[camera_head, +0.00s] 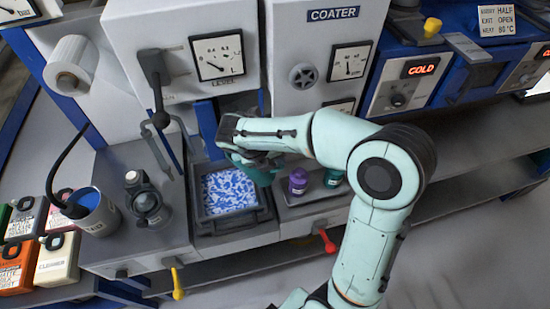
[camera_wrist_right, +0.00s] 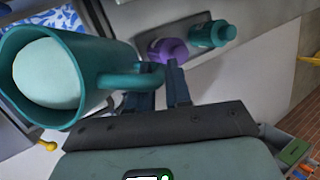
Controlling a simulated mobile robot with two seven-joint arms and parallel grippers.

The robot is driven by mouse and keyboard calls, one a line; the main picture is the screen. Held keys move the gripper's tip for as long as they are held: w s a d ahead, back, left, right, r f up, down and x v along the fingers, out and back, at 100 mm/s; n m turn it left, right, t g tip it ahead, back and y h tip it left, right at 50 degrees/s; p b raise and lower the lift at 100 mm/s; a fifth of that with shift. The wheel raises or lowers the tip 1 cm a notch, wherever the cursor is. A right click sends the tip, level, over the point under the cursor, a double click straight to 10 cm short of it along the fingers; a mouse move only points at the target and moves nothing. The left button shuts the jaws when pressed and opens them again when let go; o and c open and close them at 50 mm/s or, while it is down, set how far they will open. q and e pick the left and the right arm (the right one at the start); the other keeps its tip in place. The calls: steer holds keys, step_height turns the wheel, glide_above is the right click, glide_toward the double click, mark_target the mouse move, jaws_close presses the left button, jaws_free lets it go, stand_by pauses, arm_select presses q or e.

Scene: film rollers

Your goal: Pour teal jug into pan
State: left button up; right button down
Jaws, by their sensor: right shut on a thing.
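The teal jug (camera_head: 262,173) is mostly hidden under my right gripper (camera_head: 252,157) in the head view. In the right wrist view the teal jug (camera_wrist_right: 85,58) shows its open mouth, with a pale, smooth round surface inside. My right gripper (camera_wrist_right: 158,88) is shut on the jug's handle. The dark square pan (camera_head: 204,217) sits on the grey counter and holds a blue-and-white mottled surface. The jug is above the pan's right side, and I cannot tell its exact tilt or see a stream. My left gripper is not in view.
A purple bottle (camera_head: 298,181) and a smaller teal bottle (camera_head: 334,177) stand on a tray right of the pan. The coater panel (camera_head: 333,35) rises behind.

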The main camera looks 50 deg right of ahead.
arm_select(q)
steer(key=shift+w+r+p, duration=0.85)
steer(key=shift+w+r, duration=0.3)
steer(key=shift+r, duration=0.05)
arm_select(e)
steer(key=shift+w+a+r+g+h, duration=0.15)
steer(key=shift+r+g+h, duration=0.2)
steer(key=shift+r, duration=0.2)
steer(key=shift+w+r+g+h, duration=0.1)
steer(key=shift+r+g+h, duration=0.2)
steer(key=shift+r, duration=0.25)
steer(key=shift+s, duration=0.15)
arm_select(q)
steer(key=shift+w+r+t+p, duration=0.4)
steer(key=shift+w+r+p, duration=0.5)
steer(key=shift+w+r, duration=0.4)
arm_select(e)
steer(key=shift+a+r+n+g+h, duration=0.3)
steer(key=shift+r+n+g, duration=0.1)
steer(key=shift+r+g, duration=0.25)
stand_by(1.1)
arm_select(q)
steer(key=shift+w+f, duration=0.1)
arm_select(e)
steer(key=shift+w+a+r+g+h, duration=0.15)
steer(key=shift+w+r+g+h, duration=0.2)
steer(key=shift+r, duration=0.15)
stand_by(1.9)
